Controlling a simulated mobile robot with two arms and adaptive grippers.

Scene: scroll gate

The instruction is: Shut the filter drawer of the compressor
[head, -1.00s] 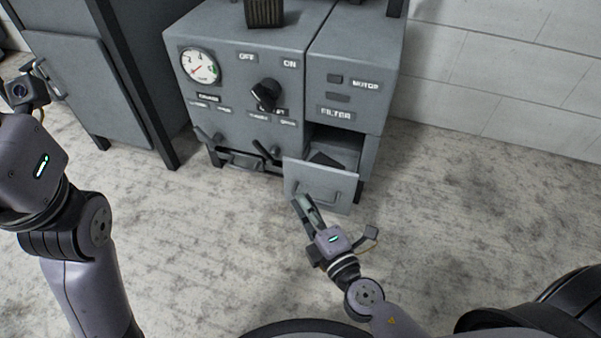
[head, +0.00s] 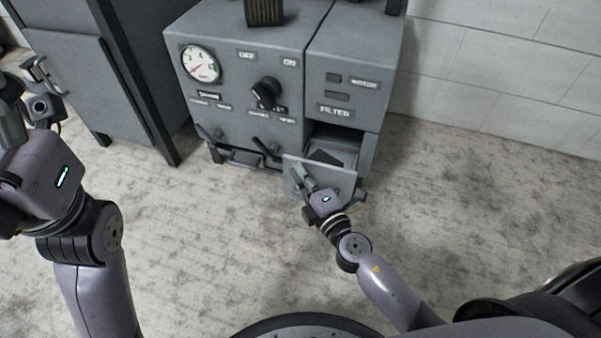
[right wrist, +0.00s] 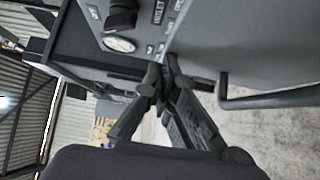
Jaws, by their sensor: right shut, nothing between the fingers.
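The grey compressor (head: 238,112) stands at the top centre of the head view. Its filter drawer (head: 346,181) sticks out partway below the FILTER label, and its dark interior shows behind the front panel. My right gripper (head: 299,176) is shut and empty at the left part of the drawer front; contact is hard to tell. In the right wrist view its fingertips (right wrist: 162,72) meet in front of the grey panel, and the dark handle bar (right wrist: 270,99) is to their right, outside the fingers. My left gripper (head: 32,78) is at the far left, partly cut off, its opening unclear.
A grey cabinet (head: 85,75) stands left of the compressor. The compressor front carries a gauge (head: 201,65), a black knob (head: 266,92) and several levers low down. A pale block wall (head: 500,75) is at the right. The floor (head: 450,190) right of the drawer is clear.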

